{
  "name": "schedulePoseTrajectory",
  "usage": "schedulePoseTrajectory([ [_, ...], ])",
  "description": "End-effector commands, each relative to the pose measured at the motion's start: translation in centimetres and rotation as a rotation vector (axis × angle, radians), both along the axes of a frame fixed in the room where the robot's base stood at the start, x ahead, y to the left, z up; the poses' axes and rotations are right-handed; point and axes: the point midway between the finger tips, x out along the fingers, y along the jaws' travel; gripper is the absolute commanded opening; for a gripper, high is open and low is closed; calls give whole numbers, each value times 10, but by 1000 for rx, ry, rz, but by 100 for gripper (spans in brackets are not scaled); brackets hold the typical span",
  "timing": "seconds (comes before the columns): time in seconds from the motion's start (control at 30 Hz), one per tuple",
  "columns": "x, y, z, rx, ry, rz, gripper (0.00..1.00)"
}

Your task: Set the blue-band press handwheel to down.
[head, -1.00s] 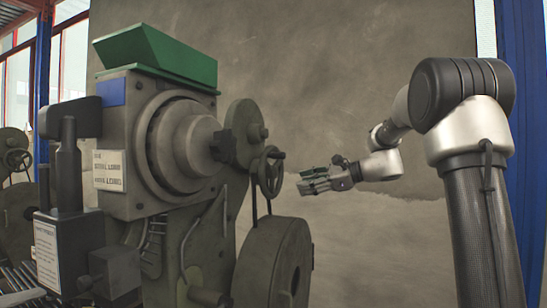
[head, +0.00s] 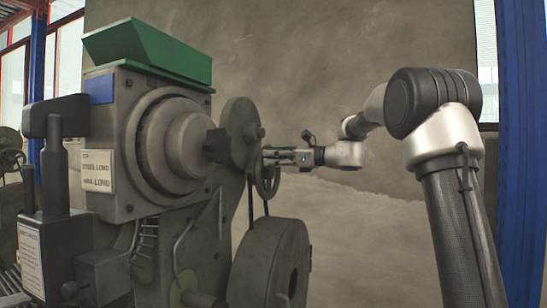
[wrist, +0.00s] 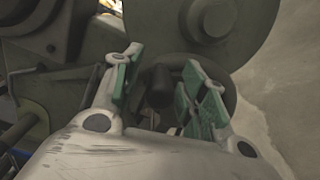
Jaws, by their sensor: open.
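The press (head: 128,140) with the blue band (head: 102,90) stands at the left in the head view, a green hopper on top. Its small dark handwheel (head: 267,184) is on its right side, below a round grey disc (head: 240,125). My gripper (head: 272,154) is at the top of the handwheel and partly covers it. In the wrist view my gripper (wrist: 160,82) is open, with green-padded fingers on either side of a dark knob (wrist: 158,88), apparently the wheel's handle. I cannot tell if either pad touches it.
A large belt wheel (head: 270,265) is below the handwheel. A dark lever unit (head: 55,200) stands at the front left. Another machine (head: 8,170) shows at the far left edge. A blue post (head: 520,150) is at the right. Open floor lies behind my arm.

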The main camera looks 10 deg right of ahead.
Motion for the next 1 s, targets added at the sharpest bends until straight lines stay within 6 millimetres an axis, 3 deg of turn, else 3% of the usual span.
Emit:
schedulePoseTrajectory([
  [0.3, 2, 4, 0, 0, -1, -1, 42],
  [0.53, 2, 3, 0, -1, -1, 0, 1],
  [1.0, 0, 5, -3, -30, -41, 0, 0],
])
